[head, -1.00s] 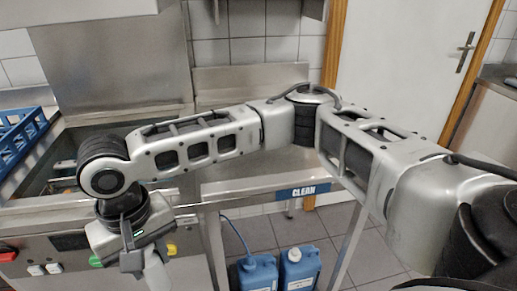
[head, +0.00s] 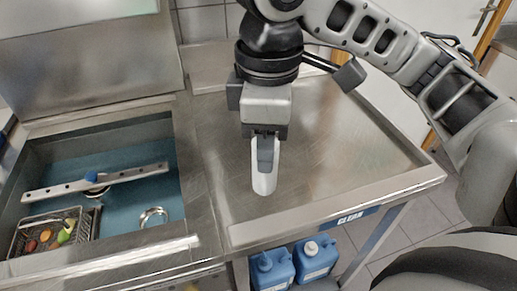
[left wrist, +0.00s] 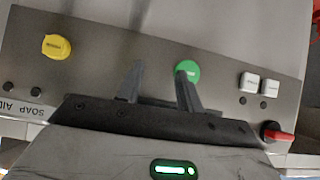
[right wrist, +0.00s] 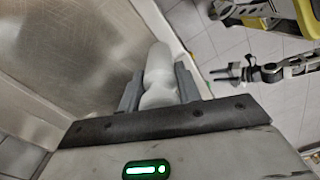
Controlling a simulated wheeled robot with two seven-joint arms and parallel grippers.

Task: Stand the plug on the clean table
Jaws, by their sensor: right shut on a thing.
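My right gripper (head: 264,150) is shut on the plug (head: 264,183), a smooth whitish-grey piece with a rounded end that points down in the head view. The plug also shows between the fingers in the right wrist view (right wrist: 158,72). It appears over the bare steel of the clean table (head: 345,150), which bears a blue CLEAN label. I cannot tell whether the plug touches the table. My left gripper (left wrist: 160,85) is open and empty in the left wrist view, in front of a control panel; it is outside the head view.
Left of the table is an open sink basin (head: 130,205) with a perforated metal bar (head: 130,178) across it, a metal ring (head: 154,217) and a wire basket (head: 25,238). Blue canisters (head: 313,260) stand below the table. The panel (left wrist: 220,72) has coloured buttons and a red knob.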

